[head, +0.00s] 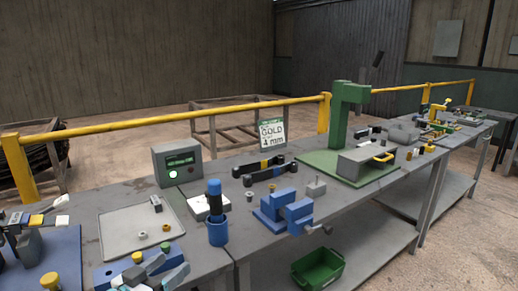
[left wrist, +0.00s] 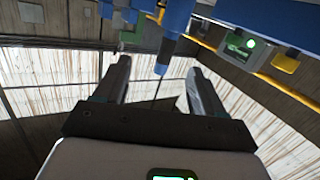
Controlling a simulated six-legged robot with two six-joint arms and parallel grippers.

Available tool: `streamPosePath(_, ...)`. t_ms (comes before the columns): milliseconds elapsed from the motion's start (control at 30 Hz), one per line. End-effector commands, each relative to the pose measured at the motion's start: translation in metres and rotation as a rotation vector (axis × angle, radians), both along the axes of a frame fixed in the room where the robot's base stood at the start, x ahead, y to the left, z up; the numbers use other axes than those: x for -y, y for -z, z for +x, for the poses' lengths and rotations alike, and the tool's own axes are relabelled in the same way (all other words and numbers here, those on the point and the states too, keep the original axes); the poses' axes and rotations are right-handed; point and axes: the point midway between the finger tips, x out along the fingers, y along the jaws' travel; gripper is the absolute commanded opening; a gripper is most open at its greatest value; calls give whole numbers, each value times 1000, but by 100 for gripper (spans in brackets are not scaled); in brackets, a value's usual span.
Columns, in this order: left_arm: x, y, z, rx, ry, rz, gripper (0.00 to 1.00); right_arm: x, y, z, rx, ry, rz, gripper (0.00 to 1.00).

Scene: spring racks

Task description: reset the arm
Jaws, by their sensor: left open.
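My left gripper (head: 160,270) is low in the head view, at the front edge of the near bench, beside a blue block with round fittings. In the left wrist view my left gripper (left wrist: 157,72) has its two dark fingers spread apart, with nothing held between them. My right gripper is not in view.
A grey tray (head: 125,232) with small parts lies behind the gripper. A box with a green display (head: 177,165), a blue vise (head: 285,208) and a green press (head: 338,125) stand farther along the bench. A yellow rail (head: 180,116) runs behind. A green bin (head: 318,267) sits lower down.

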Motion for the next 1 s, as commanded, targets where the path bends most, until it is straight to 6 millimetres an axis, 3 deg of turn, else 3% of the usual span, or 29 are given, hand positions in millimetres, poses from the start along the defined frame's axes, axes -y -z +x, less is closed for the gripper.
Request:
streamPosePath(33,8,11,1,-50,9,-19,70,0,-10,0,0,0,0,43)
streamPosePath(233,33,80,-9,-275,3,-92,70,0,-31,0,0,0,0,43)
streamPosePath(367,52,139,-34,-487,-25,-129,70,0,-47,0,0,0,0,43)
streamPosePath(467,68,195,-74,-712,-63,-143,70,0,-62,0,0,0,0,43)
streamPosePath(533,78,234,-116,-895,-96,-135,70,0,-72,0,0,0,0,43)
streamPosePath(633,87,275,-178,-1127,-142,-105,70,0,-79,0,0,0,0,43)
streamPosePath(700,88,294,-216,-1258,-170,-81,70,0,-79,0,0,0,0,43)
streamPosePath(800,85,307,-254,-1394,-209,-47,70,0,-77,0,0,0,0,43)
streamPosePath(900,80,308,-272,-1462,-228,-21,70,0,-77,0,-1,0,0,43)
streamPosePath(1000,81,308,-274,-1465,-202,3,70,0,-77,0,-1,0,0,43)
